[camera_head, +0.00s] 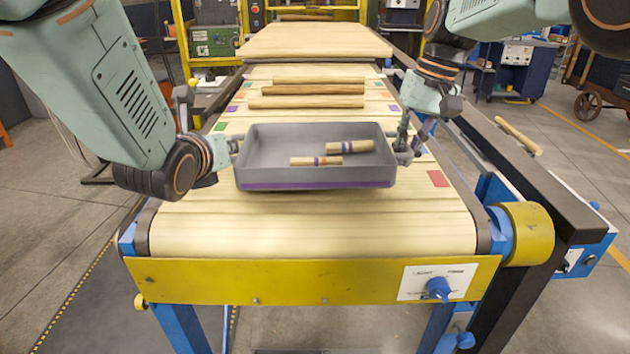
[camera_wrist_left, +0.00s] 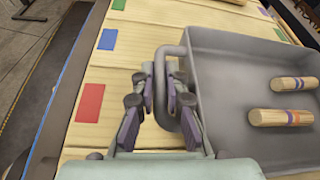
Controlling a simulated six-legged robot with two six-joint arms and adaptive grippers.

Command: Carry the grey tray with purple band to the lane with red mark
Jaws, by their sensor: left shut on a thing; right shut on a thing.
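The grey tray with purple band (camera_head: 315,184) is over the front part of the wooden conveyor, held between my two grippers. My left gripper (camera_head: 234,146) is shut on the tray's left handle, which also shows in the left wrist view (camera_wrist_left: 168,92). My right gripper (camera_head: 405,150) is shut at the tray's right end; its handle is mostly hidden. A red mark (camera_head: 438,179) lies right of the tray, and another red mark shows in the left wrist view (camera_wrist_left: 89,103).
Green (camera_head: 220,126), blue (camera_wrist_left: 107,39) and other coloured marks line the belt edges. Several long wood pieces (camera_head: 306,104) lie across the belt behind the tray. The belt in front is clear up to the yellow front beam (camera_head: 330,283). One wood piece (camera_head: 518,136) rests on the right rail.

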